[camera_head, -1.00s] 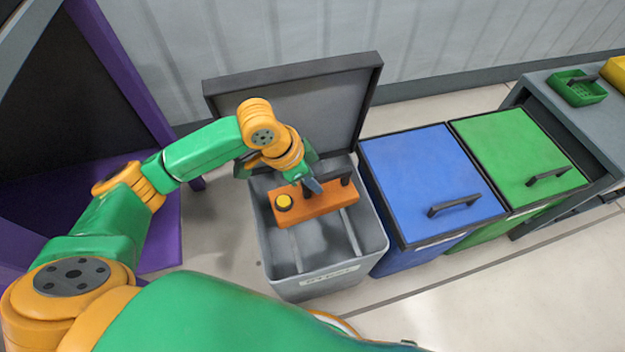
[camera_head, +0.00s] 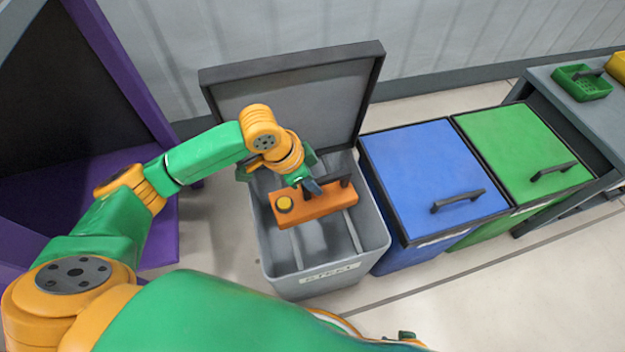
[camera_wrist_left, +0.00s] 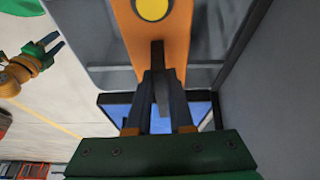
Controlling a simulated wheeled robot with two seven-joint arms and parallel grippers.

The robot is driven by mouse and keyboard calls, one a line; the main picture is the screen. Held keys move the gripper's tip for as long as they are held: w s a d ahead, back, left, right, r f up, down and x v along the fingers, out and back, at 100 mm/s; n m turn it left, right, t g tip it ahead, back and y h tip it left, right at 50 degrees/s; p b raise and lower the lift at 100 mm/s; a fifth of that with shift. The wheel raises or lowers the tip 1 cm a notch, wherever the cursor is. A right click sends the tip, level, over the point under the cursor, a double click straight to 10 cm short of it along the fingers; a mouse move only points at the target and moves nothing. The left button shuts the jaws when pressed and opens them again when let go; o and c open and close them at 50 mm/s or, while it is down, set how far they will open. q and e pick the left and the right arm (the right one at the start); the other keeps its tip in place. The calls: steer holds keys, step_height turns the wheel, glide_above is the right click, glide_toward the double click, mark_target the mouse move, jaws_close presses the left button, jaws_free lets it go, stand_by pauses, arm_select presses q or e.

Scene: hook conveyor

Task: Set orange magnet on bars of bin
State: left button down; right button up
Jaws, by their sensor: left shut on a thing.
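The orange magnet (camera_head: 318,209) is a block with a yellow button and a dark handle on top. It lies level across the mouth of the open grey bin (camera_head: 283,287), above two pale bars (camera_head: 352,232). I cannot tell whether it touches them. My left gripper (camera_head: 312,187) is shut on the magnet's handle. In the left wrist view the gripper (camera_wrist_left: 160,97) holds the handle between its fingers, with the orange body (camera_wrist_left: 135,40) beyond. My right gripper (camera_wrist_left: 55,44) shows small at the left of that view, fingers apart and empty.
The bin's raised lid (camera_head: 295,92) stands behind my left arm. A blue bin (camera_head: 425,175) and a green bin (camera_head: 520,150), both closed, stand to the right. A grey table with a green basket (camera_head: 582,84) is at far right. A purple-framed structure (camera_head: 125,75) is at left.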

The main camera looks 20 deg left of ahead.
arm_select(q)
steer(key=shift+f, duration=0.2)
stand_by(0.6)
steer(key=c, duration=0.7)
jaws_free()
steer(key=p+v, duration=0.3)
steer(key=v, duration=0.3)
steer(key=shift+r, duration=0.3)
steer(key=shift+s+a+r, duration=0.15)
steer(key=shift+s, duration=0.05)
arm_select(e)
steer(key=s, duration=0.1)
steer(key=s+d, duration=0.2)
steer(key=shift+d+r, duration=0.2)
steer(key=shift+r, duration=0.05)
